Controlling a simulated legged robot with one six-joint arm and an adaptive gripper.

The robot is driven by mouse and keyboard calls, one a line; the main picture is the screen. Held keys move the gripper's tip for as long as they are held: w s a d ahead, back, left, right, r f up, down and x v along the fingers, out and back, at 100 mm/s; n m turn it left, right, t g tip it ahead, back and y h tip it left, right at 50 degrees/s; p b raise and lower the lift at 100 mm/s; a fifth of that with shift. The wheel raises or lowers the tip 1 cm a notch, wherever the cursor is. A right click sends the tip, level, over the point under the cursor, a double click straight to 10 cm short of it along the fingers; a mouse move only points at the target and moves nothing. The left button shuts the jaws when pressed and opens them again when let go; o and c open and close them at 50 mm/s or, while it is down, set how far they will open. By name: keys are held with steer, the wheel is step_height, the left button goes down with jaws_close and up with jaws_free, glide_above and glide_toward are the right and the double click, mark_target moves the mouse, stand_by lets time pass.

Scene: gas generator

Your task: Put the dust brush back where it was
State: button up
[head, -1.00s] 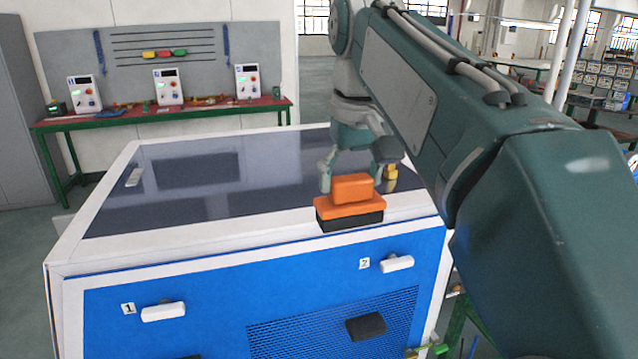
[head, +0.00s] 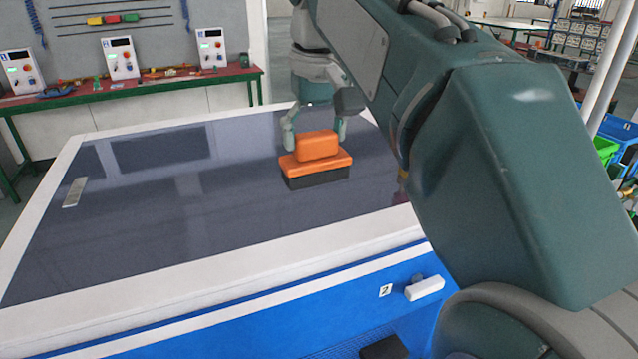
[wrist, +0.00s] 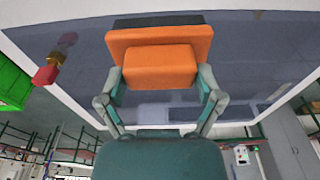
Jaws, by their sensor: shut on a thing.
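The dust brush (head: 316,160) has an orange grip block on an orange base, with a dark underside. In the head view it is over the right part of the dark top panel (head: 150,235) of the blue and white generator. My gripper (head: 317,135) is shut on the brush's orange block, one finger on each side. In the wrist view the brush (wrist: 160,60) sits between the two fingers (wrist: 160,85). I cannot tell whether its underside touches the panel.
A small white handle (head: 75,192) lies on the panel's left. A white handle (head: 425,288) marked 2 is on the blue front. A red and brass fitting (wrist: 48,70) shows in the wrist view. Behind stands a bench (head: 130,85) with control boxes. The panel's middle is clear.

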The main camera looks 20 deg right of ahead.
steer(key=shift+w+d+f, duration=1.25)
steer(key=shift+w+f, duration=0.7)
steer(key=shift+f, duration=0.2)
steer(key=shift+w+d+f, duration=1.25)
steer(key=shift+w+f, duration=0.65)
steer(key=shift+f, duration=0.3)
steer(key=shift+w+d+f, duration=1.25)
steer(key=shift+w+f, duration=0.7)
steer(key=shift+f, duration=0.2)
steer(key=o, duration=0.7)
steer(key=shift+o, duration=0.2)
step_height(320, 180, up, 12)
steer(key=s, duration=0.1)
steer(key=shift+s, duration=0.25)
